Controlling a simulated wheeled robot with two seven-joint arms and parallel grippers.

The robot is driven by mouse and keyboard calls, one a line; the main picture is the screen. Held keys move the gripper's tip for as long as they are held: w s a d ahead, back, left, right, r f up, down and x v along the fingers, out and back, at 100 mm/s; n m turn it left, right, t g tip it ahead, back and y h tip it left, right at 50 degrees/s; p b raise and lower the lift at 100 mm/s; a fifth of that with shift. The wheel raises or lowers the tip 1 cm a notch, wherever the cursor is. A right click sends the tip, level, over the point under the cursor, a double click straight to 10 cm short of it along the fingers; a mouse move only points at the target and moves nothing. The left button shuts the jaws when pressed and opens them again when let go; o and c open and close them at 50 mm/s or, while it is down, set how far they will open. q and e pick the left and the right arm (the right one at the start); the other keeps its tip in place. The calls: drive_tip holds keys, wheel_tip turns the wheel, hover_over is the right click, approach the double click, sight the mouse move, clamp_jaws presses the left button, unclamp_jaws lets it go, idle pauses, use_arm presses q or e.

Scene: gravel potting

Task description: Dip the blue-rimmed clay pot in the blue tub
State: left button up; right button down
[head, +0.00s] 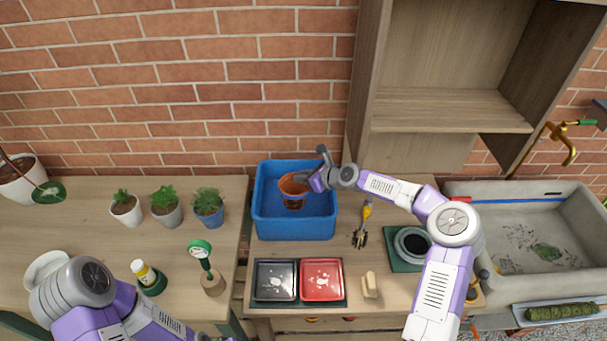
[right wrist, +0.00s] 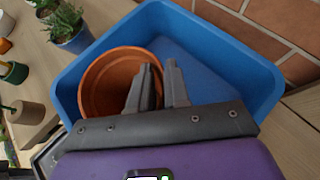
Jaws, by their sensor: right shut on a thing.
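The orange-brown clay pot (head: 292,203) is upright inside the walls of the blue tub (head: 263,226). I cannot make out a blue rim on it. My right gripper (head: 309,181) is shut on the pot's right side at the rim. In the right wrist view the gripper's fingers (right wrist: 160,76) straddle the wall of the pot (right wrist: 97,82), with the blue tub (right wrist: 245,65) around it. I cannot tell whether the pot touches the tub's floor. My left arm shows at the bottom left; its gripper is out of view.
Potted plants (head: 166,211) stand left of the tub. A black and red tray set (head: 322,279) lies in front. A wooden shelf (head: 440,109) rises behind; a sink (head: 530,235) is far right.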

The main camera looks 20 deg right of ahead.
drive_tip(key=shift+f+b, duration=1.55)
drive_tip(key=shift+f, duration=1.45)
drive_tip(key=shift+f, duration=0.25)
drive_tip(key=shift+r, duration=0.15)
wheel_tip(320, 180, up, 15)
drive_tip(key=p, duration=1.1)
drive_tip(key=shift+p, duration=0.3)
idle(0.5)
wheel_tip(320, 180, up, 3)
drive_tip(key=shift+f+p, duration=0.1)
drive_tip(key=shift+p, duration=1.05)
